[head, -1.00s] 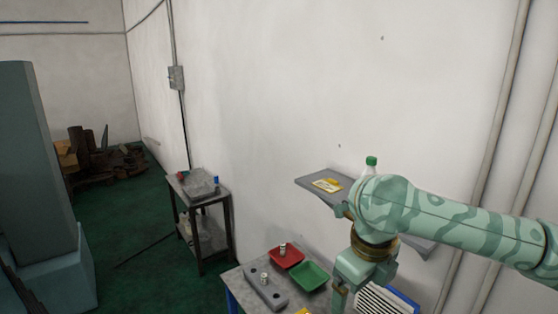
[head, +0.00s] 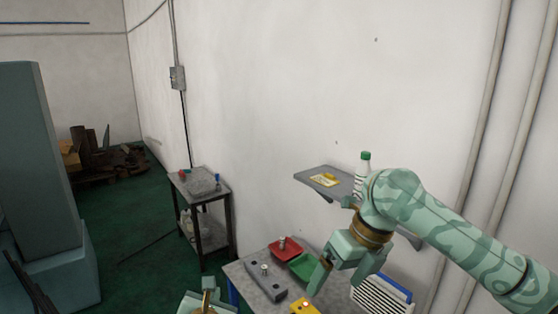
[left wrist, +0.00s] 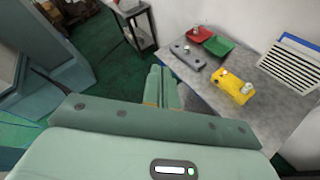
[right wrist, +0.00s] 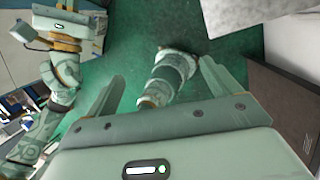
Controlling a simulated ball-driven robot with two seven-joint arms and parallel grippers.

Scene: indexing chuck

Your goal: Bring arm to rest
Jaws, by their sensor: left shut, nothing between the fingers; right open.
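My right arm, pale green with a camouflage pattern, comes in from the right in the head view. Its gripper (head: 338,278) is open and empty, pointing down and left above the right part of the workbench (head: 240,276). In the right wrist view its two fingers (right wrist: 163,85) stand wide apart over green floor, with nothing between them. My left gripper (head: 205,302) shows only partly at the bottom edge of the head view. In the left wrist view its fingers (left wrist: 162,88) are together and empty, left of the workbench.
The workbench holds a grey block with a peg (head: 266,281), a red tray (head: 285,249), a green tray (head: 302,268) and a yellow fixture (head: 304,306). A wall shelf (head: 318,179) with a green-capped bottle (head: 363,168) is behind my right arm. A side table (head: 200,186) stands left.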

